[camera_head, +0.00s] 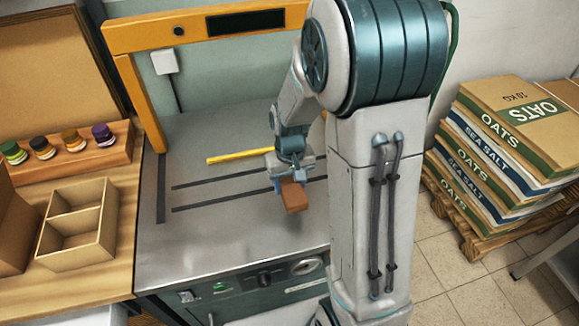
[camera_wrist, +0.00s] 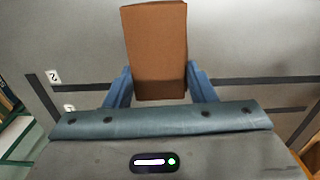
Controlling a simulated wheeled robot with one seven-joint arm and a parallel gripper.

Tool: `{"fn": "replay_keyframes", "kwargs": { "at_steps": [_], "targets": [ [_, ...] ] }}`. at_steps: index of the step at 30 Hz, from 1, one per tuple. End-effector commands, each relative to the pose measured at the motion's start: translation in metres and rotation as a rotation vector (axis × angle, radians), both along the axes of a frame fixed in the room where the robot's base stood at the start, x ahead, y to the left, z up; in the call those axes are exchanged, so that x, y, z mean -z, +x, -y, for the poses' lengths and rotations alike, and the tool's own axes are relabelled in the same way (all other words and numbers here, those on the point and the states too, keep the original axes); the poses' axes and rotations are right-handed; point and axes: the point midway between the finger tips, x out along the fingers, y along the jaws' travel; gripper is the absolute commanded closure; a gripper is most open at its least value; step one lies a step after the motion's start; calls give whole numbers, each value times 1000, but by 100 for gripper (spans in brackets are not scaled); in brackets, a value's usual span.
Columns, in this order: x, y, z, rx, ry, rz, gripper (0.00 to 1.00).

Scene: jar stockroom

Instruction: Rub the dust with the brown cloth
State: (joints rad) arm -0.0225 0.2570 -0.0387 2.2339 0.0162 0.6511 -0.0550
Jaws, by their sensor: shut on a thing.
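The brown cloth (camera_head: 294,196) looks like a folded, block-shaped pad. My gripper (camera_head: 284,181) is shut on it, over the grey metal worktop (camera_head: 190,245). In the wrist view the brown cloth (camera_wrist: 155,45) sits between the two blue fingers of my gripper (camera_wrist: 158,76) and sticks out beyond them. I cannot tell whether the cloth touches the worktop. I cannot make out any dust in either view; my arm hides part of the worktop's right side.
A yellow bar (camera_head: 240,156) lies on the worktop behind my gripper. An orange frame (camera_head: 140,105) stands over the worktop's back. To the left are a wooden divided box (camera_head: 77,222) and a rack (camera_head: 75,158) of small jars. Stacked sacks (camera_head: 510,130) stand at right.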

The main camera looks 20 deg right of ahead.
Motion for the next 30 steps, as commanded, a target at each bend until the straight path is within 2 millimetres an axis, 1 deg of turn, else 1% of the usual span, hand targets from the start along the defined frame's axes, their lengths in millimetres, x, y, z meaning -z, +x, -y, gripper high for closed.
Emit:
{"fn": "replay_keyframes", "kwargs": {
  "at_steps": [1,3,9,26,28,30],
  "targets": [
    [-9,0,0,0,0,1,71],
    [-15,0,0,0,0,1,71],
    [-28,0,0,0,0,0,71],
    [-28,0,0,0,0,0,71],
    [-26,2,0,0,0,-1,71],
    [-22,10,-1,3,0,-1,71]
  ]
}}
